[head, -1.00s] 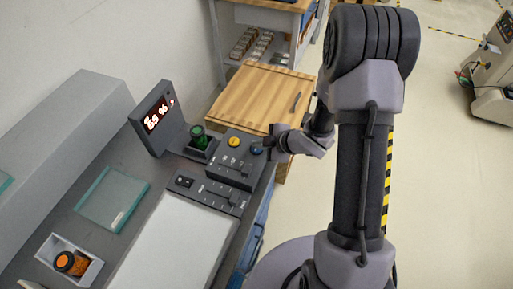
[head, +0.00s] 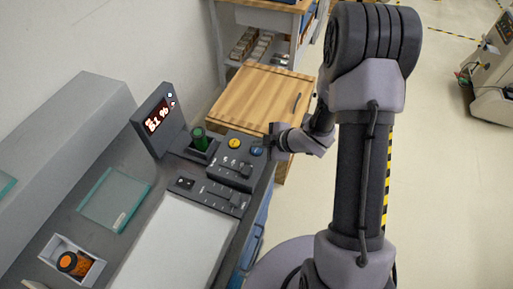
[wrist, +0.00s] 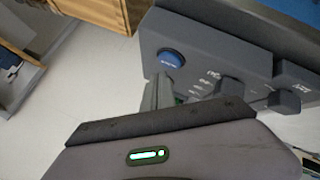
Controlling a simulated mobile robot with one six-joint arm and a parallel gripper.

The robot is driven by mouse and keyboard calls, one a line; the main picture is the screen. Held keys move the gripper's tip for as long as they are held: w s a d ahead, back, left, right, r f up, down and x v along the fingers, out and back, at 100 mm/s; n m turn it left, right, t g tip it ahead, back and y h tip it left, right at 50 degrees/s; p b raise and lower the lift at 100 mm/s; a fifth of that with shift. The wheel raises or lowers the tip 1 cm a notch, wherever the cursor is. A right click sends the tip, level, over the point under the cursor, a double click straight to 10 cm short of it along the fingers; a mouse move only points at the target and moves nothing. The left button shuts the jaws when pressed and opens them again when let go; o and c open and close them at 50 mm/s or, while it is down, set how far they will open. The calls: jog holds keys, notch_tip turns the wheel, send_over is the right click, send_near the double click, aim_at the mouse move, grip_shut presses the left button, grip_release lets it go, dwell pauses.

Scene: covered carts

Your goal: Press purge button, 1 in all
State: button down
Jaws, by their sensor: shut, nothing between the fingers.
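A blue round button (head: 256,151) sits at the right end of the dark control panel (head: 228,178). It shows large in the wrist view (wrist: 171,59), with small white lettering I cannot read for certain. A yellow button (head: 234,143) is to its left in the head view. My gripper (head: 268,146) is shut and empty, at the panel's right edge close to the blue button. In the wrist view my fingertips (wrist: 160,84) are just below the blue button in the picture; I cannot tell whether they touch it.
Sliders and knobs fill the panel's near part. A glass plate (head: 114,198) and a tray with an orange-capped jar (head: 72,263) lie left. A wooden-topped cart (head: 262,95) stands behind.

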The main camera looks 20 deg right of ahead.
aim_at(259, 151)
notch_tip(259, 151, up, 5)
jog(key=p, duration=0.4)
jog(key=shift+r, duration=0.1)
dwell(0.7)
